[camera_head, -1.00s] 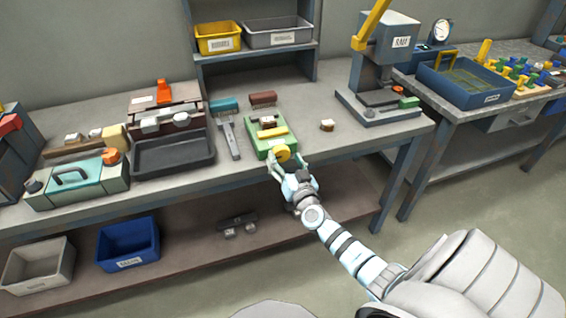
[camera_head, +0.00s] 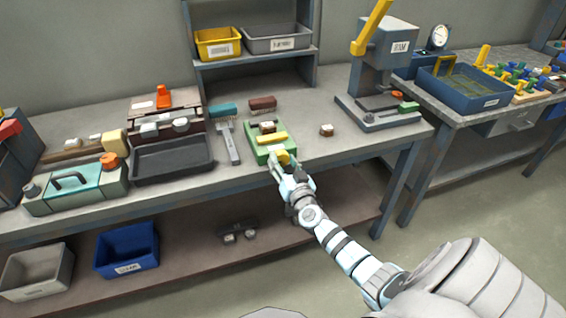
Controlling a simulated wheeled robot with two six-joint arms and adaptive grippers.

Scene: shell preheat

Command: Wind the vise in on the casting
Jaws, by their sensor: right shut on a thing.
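The green vise (camera_head: 256,147) stands at the front of the bench, a little left of the middle of the view. A small brown-and-white casting (camera_head: 267,127) sits in it, behind the yellow jaw bar (camera_head: 271,139). I cannot tell whether the bar touches the casting. My right gripper (camera_head: 281,164) reaches up from below and is shut on the vise's yellow handwheel (camera_head: 284,157) at its front; the fingers partly hide the wheel. My left gripper is out of view.
A similar small casting (camera_head: 326,130) lies loose to the right. A press (camera_head: 386,50) with a yellow lever stands to the right. Bench around the loose casting is clear.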

